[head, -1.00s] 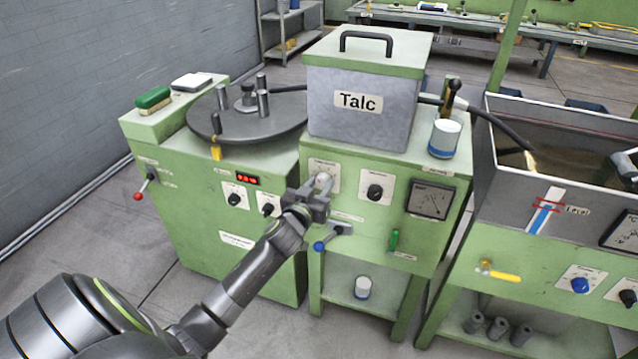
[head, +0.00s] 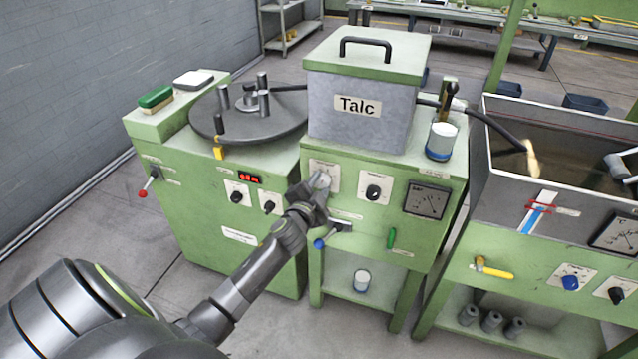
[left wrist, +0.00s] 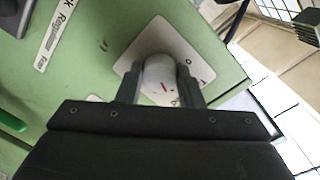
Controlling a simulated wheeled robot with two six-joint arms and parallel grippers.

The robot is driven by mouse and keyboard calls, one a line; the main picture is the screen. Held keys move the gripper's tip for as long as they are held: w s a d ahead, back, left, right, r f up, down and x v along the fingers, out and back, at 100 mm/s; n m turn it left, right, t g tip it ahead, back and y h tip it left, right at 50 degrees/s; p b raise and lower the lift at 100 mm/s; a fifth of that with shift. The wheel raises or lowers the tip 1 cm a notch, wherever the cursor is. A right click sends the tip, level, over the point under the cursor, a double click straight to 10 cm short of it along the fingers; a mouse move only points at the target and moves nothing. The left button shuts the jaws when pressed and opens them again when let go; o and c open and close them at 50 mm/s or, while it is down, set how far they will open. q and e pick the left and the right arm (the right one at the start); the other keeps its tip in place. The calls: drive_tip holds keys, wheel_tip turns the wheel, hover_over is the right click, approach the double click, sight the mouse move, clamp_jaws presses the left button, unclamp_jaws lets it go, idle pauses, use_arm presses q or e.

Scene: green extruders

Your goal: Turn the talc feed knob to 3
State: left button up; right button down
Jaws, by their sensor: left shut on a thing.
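The talc feed knob is a pale grey round knob (left wrist: 160,78) with a red mark, on a white plate (left wrist: 195,42) with printed figures. In the head view its plate (head: 322,168) is on the green front panel below the grey box labelled Talc (head: 357,105). My left gripper (head: 316,186) is at this knob. In the left wrist view its two fingers (left wrist: 160,85) are on either side of the knob, shut on it. The figures are partly hidden by the fingers, so I cannot read the setting. My right gripper is not in view.
Right of the knob is a black knob (head: 373,192) on its own plate, then a square gauge (head: 427,200). A blue-tipped lever (head: 330,235) sits just below the gripper. A green handle (head: 391,238) is lower right. A tank (head: 500,190) stands at the right.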

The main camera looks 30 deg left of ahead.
use_arm(q)
drive_tip(key=m, duration=0.3)
drive_tip(key=shift+p, duration=0.4)
drive_tip(key=m, duration=0.2)
drive_tip(key=shift+m+y, duration=0.3)
drive_tip(key=shift+m+p, duration=0.4)
drive_tip(key=shift+m, duration=0.7)
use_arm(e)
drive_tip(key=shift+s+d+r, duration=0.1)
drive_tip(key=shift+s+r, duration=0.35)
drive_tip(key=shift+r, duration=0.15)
use_arm(q)
drive_tip(key=o, duration=1)
drive_tip(key=shift+d, duration=0.1)
drive_tip(key=shift+c, duration=0.2)
drive_tip(key=shift+s, duration=0.15)
drive_tip(key=f+v, duration=0.1)
drive_tip(key=v, duration=1.6)
drive_tip(key=shift+r, duration=0.5)
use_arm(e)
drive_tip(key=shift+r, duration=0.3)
use_arm(q)
drive_tip(key=shift+d, duration=0.15)
